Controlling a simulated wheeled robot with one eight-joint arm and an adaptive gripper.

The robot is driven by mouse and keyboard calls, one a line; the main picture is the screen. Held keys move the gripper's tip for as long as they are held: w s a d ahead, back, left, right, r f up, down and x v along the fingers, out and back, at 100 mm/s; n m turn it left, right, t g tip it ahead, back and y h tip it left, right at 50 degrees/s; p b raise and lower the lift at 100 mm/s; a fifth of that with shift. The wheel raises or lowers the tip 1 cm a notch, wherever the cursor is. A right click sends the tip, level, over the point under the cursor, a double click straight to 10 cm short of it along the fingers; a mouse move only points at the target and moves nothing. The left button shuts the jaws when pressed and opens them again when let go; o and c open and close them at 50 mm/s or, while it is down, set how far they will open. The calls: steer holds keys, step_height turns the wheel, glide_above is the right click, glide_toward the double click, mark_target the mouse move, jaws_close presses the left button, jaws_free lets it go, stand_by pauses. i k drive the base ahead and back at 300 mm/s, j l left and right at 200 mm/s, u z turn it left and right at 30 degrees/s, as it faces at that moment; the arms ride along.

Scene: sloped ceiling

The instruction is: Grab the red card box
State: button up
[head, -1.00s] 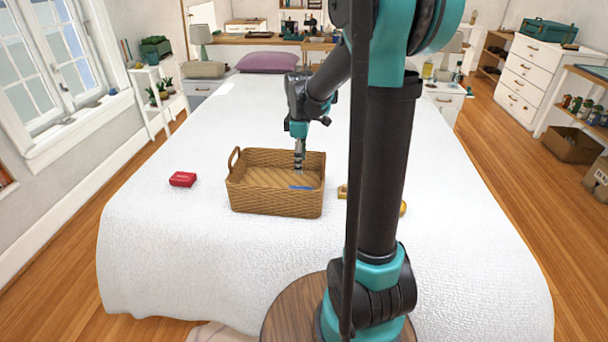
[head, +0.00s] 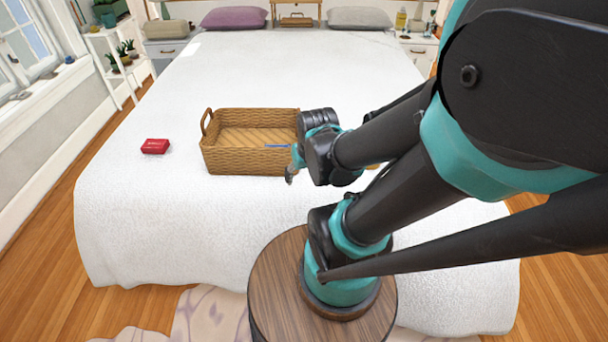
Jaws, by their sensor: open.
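The red card box (head: 155,146) lies flat on the white bedspread, left of the wicker basket, with clear cloth around it. My gripper (head: 290,178) is at the front right corner of the basket, well to the right of the red card box. It is open, with nothing seen in it. Its fingers are small and partly hidden by my wrist in this view.
The wicker basket (head: 228,160) stands on the bed (head: 170,220) with a blue item (head: 277,146) inside. Its handled left end faces the red box. Pillows (head: 234,18) lie at the far end.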

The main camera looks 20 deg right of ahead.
mark_target(153, 146)
steer(key=i+j, duration=0.1)
steer(key=j, duration=0.45)
steer(key=i+j, duration=0.1)
steer(key=j, duration=0.45)
steer(key=i+j, duration=0.1)
steer(key=j, duration=0.45)
steer(key=i+j, duration=0.1)
steer(key=j, duration=0.45)
